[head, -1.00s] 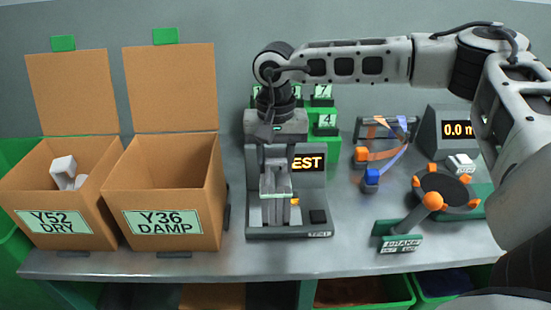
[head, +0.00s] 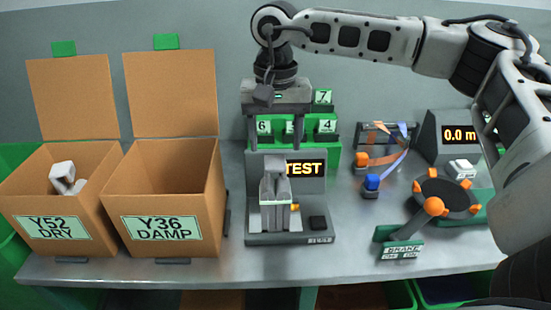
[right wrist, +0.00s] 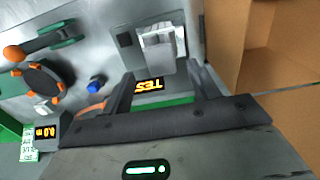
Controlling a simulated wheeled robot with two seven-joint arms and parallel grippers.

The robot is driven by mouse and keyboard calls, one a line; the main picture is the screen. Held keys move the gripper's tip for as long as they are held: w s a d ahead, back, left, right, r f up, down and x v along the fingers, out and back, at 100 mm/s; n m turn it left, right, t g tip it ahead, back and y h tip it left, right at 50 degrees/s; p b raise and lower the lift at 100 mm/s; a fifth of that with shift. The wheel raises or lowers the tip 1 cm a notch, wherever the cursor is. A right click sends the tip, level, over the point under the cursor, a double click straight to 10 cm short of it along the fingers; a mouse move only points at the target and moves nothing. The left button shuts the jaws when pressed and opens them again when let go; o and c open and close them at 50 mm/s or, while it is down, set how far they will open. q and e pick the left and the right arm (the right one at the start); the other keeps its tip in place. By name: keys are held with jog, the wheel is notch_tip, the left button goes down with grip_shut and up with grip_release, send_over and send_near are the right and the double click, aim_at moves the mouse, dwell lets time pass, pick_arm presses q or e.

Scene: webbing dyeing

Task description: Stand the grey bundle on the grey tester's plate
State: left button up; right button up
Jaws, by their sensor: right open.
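The grey bundle (head: 275,205) stands upright on the plate (head: 262,239) of the grey tester, in front of its lit TEST display (head: 304,169). In the right wrist view the bundle (right wrist: 160,44) is beyond the fingertips and apart from them. My right gripper (head: 280,142) is open and empty, pointing down above the bundle, with one finger to each side. My left gripper is not in view.
Two open cardboard boxes, Y52 DRY (head: 20,205) with a pale piece inside and Y36 DAMP (head: 135,195), stand at the left. Green numbered bins (head: 328,150) are behind the tester. A round black brake device (head: 445,200) with orange knobs is at the right.

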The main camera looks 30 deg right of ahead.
jog(key=shift+r, duration=2.65)
